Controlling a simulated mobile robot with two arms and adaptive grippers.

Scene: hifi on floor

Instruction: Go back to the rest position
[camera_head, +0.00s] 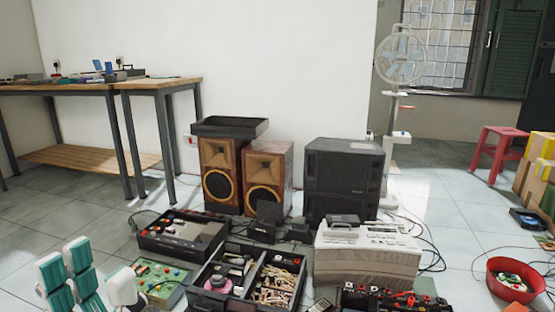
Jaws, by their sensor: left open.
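My left gripper (66,266) shows at the bottom left corner, with white and teal fingers pointing up. Its fingers are apart and I see nothing between them. It is in front of the floor, to the left of a green board (158,282) with small parts on it. My right gripper does not show in this view.
Open black cases (182,234) and a divided tray of parts (246,272) crowd the floor ahead. Speakers (265,172), a black cabinet (343,180) and a beige device (366,262) stand behind. A table (160,84) is left, a red basin (514,279) right. Tiles between are clearer.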

